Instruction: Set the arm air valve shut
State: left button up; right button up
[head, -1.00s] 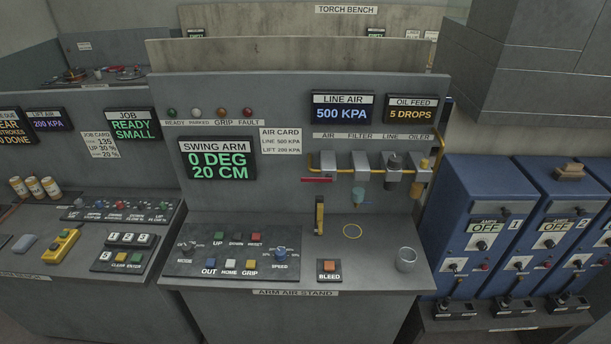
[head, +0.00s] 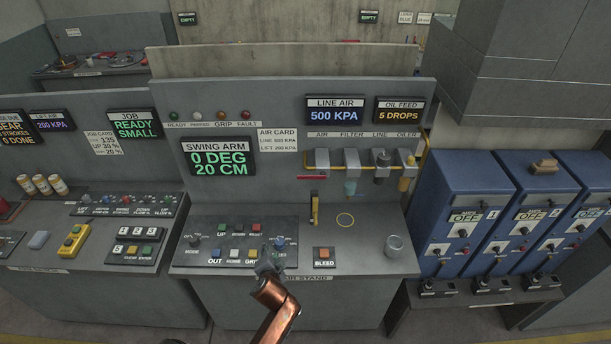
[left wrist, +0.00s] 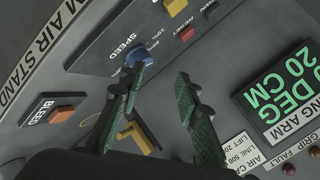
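The arm air valve is the leftmost unit, under the AIR label, on the stand's back panel (head: 322,159). A red lever (head: 311,178) lies level just below and left of it. My left gripper (head: 268,262) is over the front of the control panel, near the GRIP button and SPEED knob, well below and left of the valve. In the left wrist view my left gripper (left wrist: 160,73) has its two dark green fingers apart with nothing between them. The valve is not seen in that view. My right gripper is not in view.
A yellow upright handle (head: 315,207) stands on the stand top below the valve. A BLEED button (head: 324,255) and a grey cup (head: 394,246) are to the right. LINE AIR display (head: 334,111) reads 500 KPA. Blue cabinets (head: 462,217) stand right.

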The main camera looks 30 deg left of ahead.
pick_arm(q)
jog(key=w+d+r+m+t+y+p, duration=0.1)
jog(key=w+r+m+t+y, duration=0.15)
jog(key=w+r, duration=0.75)
jog(key=m+t+p, duration=0.1)
jog(key=m+t, duration=0.3)
jog(key=m, duration=0.1)
send_near(305, 178)
jog(key=x, duration=0.4)
jog(key=shift+h, duration=0.25)
jog(key=x, duration=0.5)
jog(key=shift+r+p, duration=0.15)
jog(key=shift+p, duration=0.2)
jog(key=shift+w+a+g, duration=0.25)
jog(key=shift+w+a, duration=0.05)
jog(key=shift+w, duration=0.25)
jog(key=shift+w+a, duration=0.1)
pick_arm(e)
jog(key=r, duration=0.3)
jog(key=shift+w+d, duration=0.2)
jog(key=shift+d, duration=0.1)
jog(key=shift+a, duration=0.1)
pick_arm(q)
jog(key=c, duration=0.8)
grip_shut()
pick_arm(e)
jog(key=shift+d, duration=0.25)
